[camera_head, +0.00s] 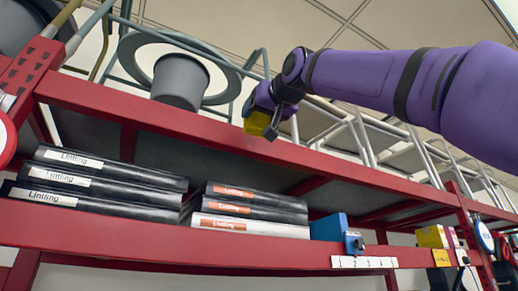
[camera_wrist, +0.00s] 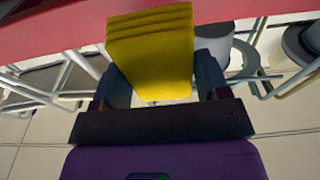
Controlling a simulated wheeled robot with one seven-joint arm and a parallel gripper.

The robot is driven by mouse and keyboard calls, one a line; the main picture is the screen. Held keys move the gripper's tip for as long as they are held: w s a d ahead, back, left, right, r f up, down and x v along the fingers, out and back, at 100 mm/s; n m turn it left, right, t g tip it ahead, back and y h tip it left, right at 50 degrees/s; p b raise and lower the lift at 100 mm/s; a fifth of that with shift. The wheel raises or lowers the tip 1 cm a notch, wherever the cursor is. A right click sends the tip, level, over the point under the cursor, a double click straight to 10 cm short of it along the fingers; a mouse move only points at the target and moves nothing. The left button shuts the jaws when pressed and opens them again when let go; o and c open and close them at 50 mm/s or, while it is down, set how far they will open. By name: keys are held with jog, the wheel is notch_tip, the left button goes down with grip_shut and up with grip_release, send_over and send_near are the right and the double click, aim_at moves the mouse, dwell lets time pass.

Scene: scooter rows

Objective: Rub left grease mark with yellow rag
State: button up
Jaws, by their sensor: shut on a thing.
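My gripper (camera_head: 268,122) is shut on the folded yellow rag (camera_head: 256,123), up near the red top beam of the shelf in the head view. In the wrist view the yellow rag (camera_wrist: 152,55) fills the space between the two dark fingers of my gripper (camera_wrist: 160,82). The rag's far end overlaps the red beam (camera_wrist: 60,28) in the wrist view; I cannot tell whether it touches. I make out no grease mark in either view; the beam's face behind the rag is hidden.
The red top beam (camera_head: 130,114) runs across the head view. Below it, black binders (camera_head: 100,178) and more binders (camera_head: 250,204) lie on the lower shelf, with a blue box (camera_head: 328,228) to their right. A grey bucket (camera_head: 180,80) and metal tube frames are above.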

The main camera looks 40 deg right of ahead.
aim_at(240, 137)
dwell(0.4)
jog(key=shift+f+x, duration=0.2)
jog(key=shift+x, duration=1.45)
jog(key=shift+f+x, duration=0.2)
jog(key=shift+x, duration=1.45)
jog(key=shift+x, duration=1.25)
jog(key=shift+d+f, duration=0.1)
jog(key=shift+s+d, duration=0.3)
jog(key=shift+d, duration=0.6)
jog(key=shift+s+d, duration=0.35)
jog(key=shift+d, duration=0.55)
jog(key=shift+w, duration=0.1)
jog(key=shift+w+a+f, duration=0.1)
jog(key=shift+w+a, duration=0.15)
jog(key=shift+a, duration=0.35)
jog(key=shift+w+a+r, duration=0.1)
jog(key=shift+w+a, duration=0.15)
jog(key=shift+a, duration=0.35)
jog(key=shift+w+a+f, duration=0.1)
jog(key=shift+w+a, duration=0.15)
jog(key=shift+a, duration=0.35)
